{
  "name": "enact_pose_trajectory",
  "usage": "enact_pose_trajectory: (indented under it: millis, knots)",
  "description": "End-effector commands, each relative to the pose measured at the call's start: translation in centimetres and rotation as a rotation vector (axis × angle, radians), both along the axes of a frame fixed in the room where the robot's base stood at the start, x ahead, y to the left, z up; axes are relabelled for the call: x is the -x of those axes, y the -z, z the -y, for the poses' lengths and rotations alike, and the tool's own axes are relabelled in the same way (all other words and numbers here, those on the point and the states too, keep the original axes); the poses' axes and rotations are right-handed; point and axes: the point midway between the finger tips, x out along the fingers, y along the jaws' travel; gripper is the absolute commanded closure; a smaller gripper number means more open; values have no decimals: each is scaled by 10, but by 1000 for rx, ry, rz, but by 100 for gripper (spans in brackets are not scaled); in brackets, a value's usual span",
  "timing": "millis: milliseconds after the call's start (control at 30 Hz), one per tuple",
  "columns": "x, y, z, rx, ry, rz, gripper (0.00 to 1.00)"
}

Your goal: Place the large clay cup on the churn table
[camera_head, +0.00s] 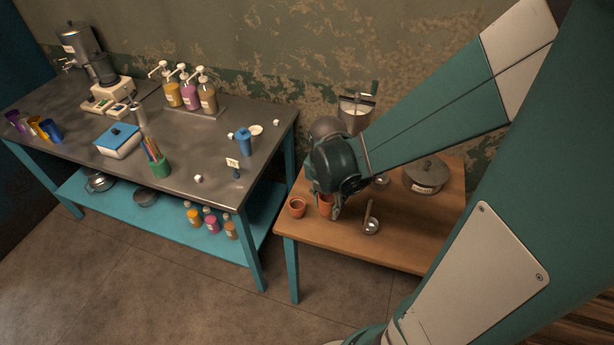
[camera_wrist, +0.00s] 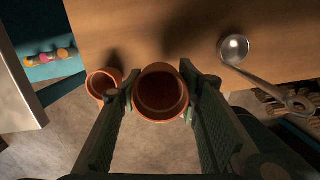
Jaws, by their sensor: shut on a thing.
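My gripper (camera_head: 327,207) is shut on a terracotta clay cup (camera_head: 325,200), at the front left of the wooden table (camera_head: 405,232). In the wrist view the held cup (camera_wrist: 160,92) sits upright between both fingers, its open mouth facing the camera and empty as far as I see. I cannot tell whether its base touches the wood. A second, smaller-looking clay cup (camera_head: 297,207) stands just left of it near the table's front left corner; it also shows beside the left finger in the wrist view (camera_wrist: 103,83).
A metal ladle (camera_head: 371,225) lies right of the held cup. A lidded pot (camera_head: 427,175) stands at the right of the wooden table, and a metal funnel-topped device (camera_head: 355,112) behind my gripper. The steel counter (camera_head: 200,160) on the left carries bottles, pumps and a blue box.

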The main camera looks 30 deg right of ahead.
Motion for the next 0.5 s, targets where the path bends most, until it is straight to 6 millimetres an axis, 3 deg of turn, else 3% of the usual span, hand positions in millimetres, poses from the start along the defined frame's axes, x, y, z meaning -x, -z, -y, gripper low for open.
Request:
enact_pose_trajectory:
  millis: [200, 500]
  knots:
    - [0, 13, 0, 0, 0, 0, 79]
    - [0, 13, 0, 0, 0, 0, 79]
